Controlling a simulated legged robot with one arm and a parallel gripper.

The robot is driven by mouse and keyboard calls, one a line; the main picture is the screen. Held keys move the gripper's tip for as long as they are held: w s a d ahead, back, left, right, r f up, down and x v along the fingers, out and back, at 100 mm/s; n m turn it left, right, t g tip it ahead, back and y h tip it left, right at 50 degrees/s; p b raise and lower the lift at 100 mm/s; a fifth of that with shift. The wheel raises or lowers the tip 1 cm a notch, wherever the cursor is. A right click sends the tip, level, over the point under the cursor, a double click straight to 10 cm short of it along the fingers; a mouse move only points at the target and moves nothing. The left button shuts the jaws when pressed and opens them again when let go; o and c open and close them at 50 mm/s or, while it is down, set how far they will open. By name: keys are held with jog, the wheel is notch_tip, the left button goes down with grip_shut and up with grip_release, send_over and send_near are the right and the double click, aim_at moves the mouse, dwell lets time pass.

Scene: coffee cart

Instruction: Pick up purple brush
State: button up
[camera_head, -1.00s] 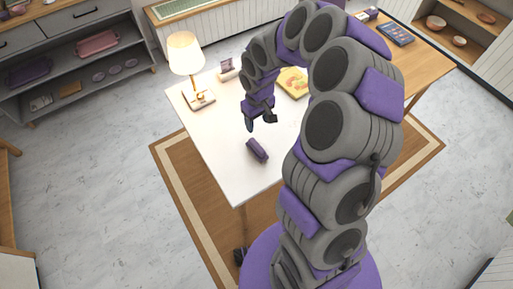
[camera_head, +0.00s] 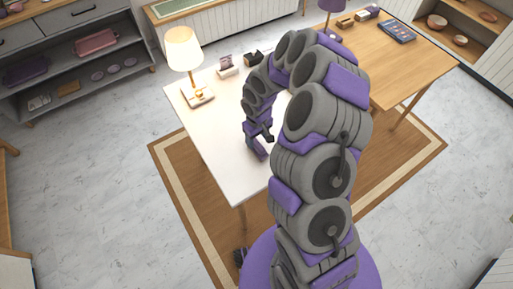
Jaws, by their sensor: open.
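The purple brush (camera_head: 258,152) lies on the white table (camera_head: 213,125), near its front edge. My gripper (camera_head: 260,140) is open and points down right at the brush. The fingers partly cover the brush. I cannot tell whether they touch it or hover just above it. Nothing is seen held between the fingers.
A lit lamp (camera_head: 184,52) on the table's left has a small item at its base. A small holder (camera_head: 227,66) and a dark object (camera_head: 255,57) stand at the back. A wooden table (camera_head: 400,65) adjoins at right. The white table's left front is clear.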

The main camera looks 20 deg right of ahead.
aim_at(257, 142)
jog(key=f, duration=0.1)
jog(key=f+b, duration=0.1)
jog(key=f, duration=0.2)
jog(key=shift+w+a+f, duration=0.1)
jog(key=shift+w+f, duration=0.25)
jog(key=shift+f, duration=0.05)
jog(key=c, duration=1.1)
